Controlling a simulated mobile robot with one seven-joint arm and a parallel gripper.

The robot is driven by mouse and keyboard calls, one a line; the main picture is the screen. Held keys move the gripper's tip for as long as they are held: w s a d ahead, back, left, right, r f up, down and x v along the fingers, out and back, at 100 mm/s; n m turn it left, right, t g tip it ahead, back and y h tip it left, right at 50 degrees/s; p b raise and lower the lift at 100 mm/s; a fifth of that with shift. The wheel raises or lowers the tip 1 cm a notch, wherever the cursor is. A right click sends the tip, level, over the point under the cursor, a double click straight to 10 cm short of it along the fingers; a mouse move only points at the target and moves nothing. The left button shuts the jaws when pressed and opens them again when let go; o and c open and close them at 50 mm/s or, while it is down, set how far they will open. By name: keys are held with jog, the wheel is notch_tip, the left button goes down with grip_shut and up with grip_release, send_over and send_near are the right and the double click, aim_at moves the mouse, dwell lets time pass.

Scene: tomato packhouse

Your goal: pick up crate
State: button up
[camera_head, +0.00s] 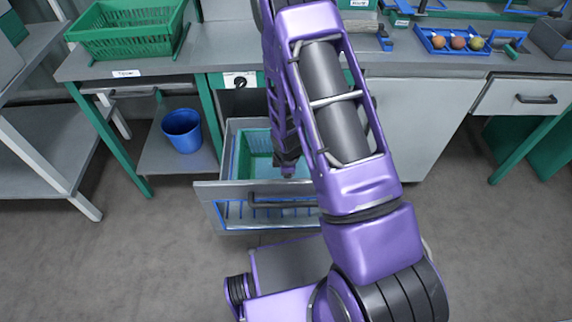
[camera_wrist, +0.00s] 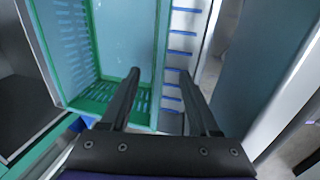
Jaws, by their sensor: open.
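A green slatted crate (camera_head: 242,160) sits inside a pulled-out drawer (camera_head: 208,196) below the bench. Its inside looks pale blue-green, and I see nothing lying in it. My arm hides its right part in the head view. In the wrist view the crate (camera_wrist: 98,98) fills the left and middle. My gripper (camera_wrist: 160,74) is open. The crate's right rim runs between its two fingers in that view: the left finger over the crate, the right over the blue-lined drawer side. I cannot tell how far above the rim the fingertips are, or whether they touch.
Another green crate (camera_head: 128,28) stands on the bench (camera_head: 215,62) at the upper left. A blue bucket (camera_head: 183,131) stands on a low shelf. A blue tray (camera_head: 436,50) with several round fruits is at the right of the bench. Clear floor lies left of the drawer.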

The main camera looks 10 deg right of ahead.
jog(key=x, duration=0.7)
jog(key=shift+s+f+b, duration=0.1)
jog(key=shift+f+b, duration=0.15)
jog(key=shift+b, duration=0.1)
grip_shut()
dwell(1.1)
